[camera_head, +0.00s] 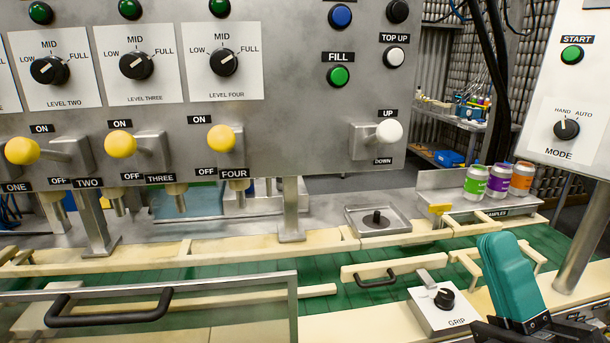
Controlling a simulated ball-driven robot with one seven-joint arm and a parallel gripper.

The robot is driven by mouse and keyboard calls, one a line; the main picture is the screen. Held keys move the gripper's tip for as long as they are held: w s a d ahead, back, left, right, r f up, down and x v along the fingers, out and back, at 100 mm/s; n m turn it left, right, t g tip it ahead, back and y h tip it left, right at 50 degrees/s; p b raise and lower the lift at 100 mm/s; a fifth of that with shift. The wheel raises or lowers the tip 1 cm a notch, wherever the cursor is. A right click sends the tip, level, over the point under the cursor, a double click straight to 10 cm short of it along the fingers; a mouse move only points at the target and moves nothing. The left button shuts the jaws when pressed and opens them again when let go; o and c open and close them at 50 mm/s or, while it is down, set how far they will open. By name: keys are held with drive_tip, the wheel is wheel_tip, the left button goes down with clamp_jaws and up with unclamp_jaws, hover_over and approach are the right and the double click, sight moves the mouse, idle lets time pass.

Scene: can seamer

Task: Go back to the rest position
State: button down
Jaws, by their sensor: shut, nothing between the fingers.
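My gripper (499,243) is at the lower right of the head view. Its teal fingers point up and are shut against each other, with nothing held. The dark wrist below them is cut off by the picture's lower edge. The fingers stand just right of the white GRIP box (428,312) with its black knob, in front of the green conveyor belt. I cannot tell whether they touch anything. The rest of my arm is out of view.
A grey filler panel (290,120) with dials, buttons and yellow levers (222,138) fills the left. A MODE panel (590,90) and its post stand at the right. Several cans, including a purple one (497,181), stand behind the belt (340,268). A black-handled guard (110,312) is front left.

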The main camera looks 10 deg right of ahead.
drive_tip(key=w+d+f+m+g+h, duration=0.2)
drive_tip(key=d+f+m+g+h, duration=0.15)
drive_tip(key=f+m, duration=0.4)
drive_tip(key=w+d+f+m+g+h, duration=0.1)
drive_tip(key=d+f+m+g+h, duration=0.3)
drive_tip(key=f, duration=0.6)
drive_tip(key=w+d+f+m+g+h, duration=0.2)
drive_tip(key=f+m+g+h, duration=0.3)
drive_tip(key=f, duration=0.3)
drive_tip(key=s+f+m+g+y, duration=0.2)
drive_tip(key=s+f+m+g, duration=0.4)
drive_tip(key=f, duration=0.8)
drive_tip(key=s+a+f+m+g+y, duration=0.1)
drive_tip(key=s+a+f+g, duration=0.1)
drive_tip(key=s+f+g, duration=0.2)
drive_tip(key=s+a+f+g+y, duration=0.1)
drive_tip(key=s+a+f+g, duration=0.1)
drive_tip(key=s, duration=0.9)
wheel_tip(320, 180, down, 2)
drive_tip(key=shift+a+f+m+g, duration=0.25)
drive_tip(key=shift+m+g, duration=0.1)
drive_tip(key=shift+g, duration=0.5)
